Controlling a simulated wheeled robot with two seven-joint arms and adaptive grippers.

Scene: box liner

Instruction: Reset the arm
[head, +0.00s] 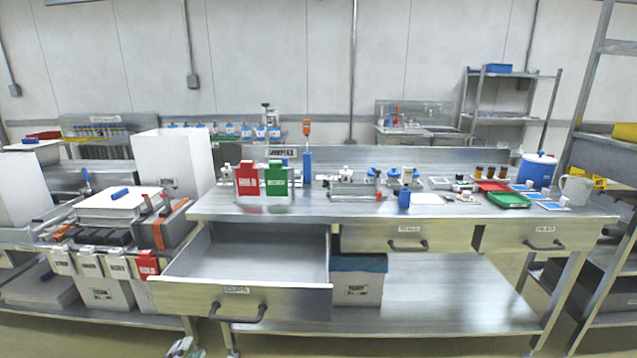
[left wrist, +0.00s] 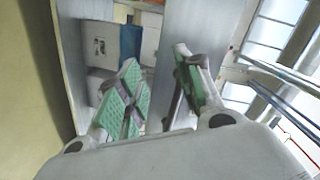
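My left gripper (left wrist: 157,85) fills the middle of the left wrist view. Its two green-padded fingers stand apart with nothing between them. In the head view only a small part of what looks like this gripper (head: 182,347) shows at the bottom edge, low in front of the bench. My right gripper is in neither view. The steel workbench (head: 400,208) stands ahead, with its left drawer (head: 245,268) pulled open and empty.
A white bin with a blue liner (head: 358,285) stands on the bench's lower shelf. White bins (head: 105,290) and a tall white box (head: 173,165) are at the left. Bottles, trays and tools stand on the bench. The open drawer juts forward.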

